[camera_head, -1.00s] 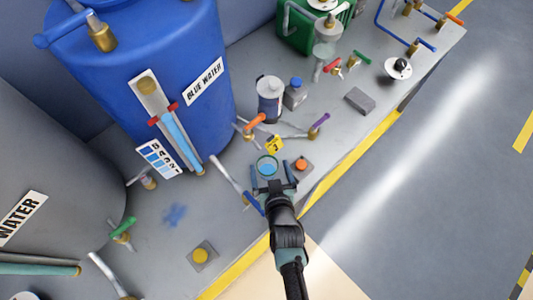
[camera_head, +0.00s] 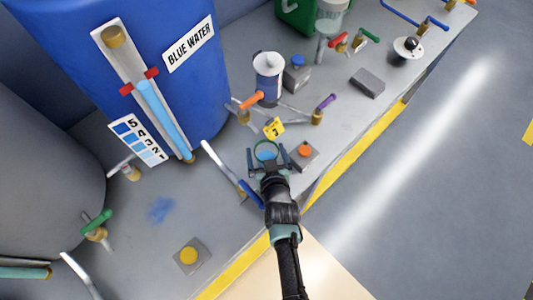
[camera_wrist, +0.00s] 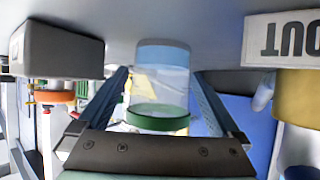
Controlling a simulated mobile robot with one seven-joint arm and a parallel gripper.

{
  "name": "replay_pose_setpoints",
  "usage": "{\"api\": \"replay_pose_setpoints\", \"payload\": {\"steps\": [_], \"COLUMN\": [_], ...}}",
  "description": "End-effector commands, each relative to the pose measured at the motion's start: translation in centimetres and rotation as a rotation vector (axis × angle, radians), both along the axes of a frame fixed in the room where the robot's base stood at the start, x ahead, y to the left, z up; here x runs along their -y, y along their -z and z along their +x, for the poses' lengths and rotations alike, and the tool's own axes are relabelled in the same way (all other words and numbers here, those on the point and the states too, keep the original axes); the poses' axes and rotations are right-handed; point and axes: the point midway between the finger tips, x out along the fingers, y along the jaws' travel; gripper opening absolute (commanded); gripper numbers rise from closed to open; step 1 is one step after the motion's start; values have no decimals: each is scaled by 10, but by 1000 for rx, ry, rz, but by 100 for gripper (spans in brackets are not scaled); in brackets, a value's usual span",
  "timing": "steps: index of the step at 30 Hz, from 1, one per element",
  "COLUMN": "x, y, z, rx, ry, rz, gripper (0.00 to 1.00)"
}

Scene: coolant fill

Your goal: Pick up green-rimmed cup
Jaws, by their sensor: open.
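The green-rimmed cup (camera_head: 265,147) stands on the grey bench near its yellow-striped edge. It is clear, with blue in its bottom. In the wrist view the cup (camera_wrist: 160,75) appears upside down, its green rim low and its blue bottom high in the picture. My gripper (camera_head: 266,160) is open, with one finger on each side of the cup. In the wrist view small gaps seem to show between fingers and cup, but I cannot tell whether either finger touches it.
An orange button on a grey box (camera_head: 304,151) sits right of the cup. A yellow tag (camera_head: 274,128) is behind it. A blue-handled valve (camera_head: 250,193) is close on the left. The blue water tank (camera_head: 150,60) and a white canister (camera_head: 268,78) stand farther back.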

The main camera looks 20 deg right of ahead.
Motion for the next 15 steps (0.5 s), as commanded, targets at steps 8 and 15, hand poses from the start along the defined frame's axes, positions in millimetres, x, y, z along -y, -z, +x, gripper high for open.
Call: {"api": "replay_pose_setpoints", "payload": {"steps": [8, 15], "x": [4, 4], "y": [10, 9], "z": [16, 17], "rx": [0, -1], "ry": [0, 0], "rz": [1, 0], "gripper": [100, 96]}}
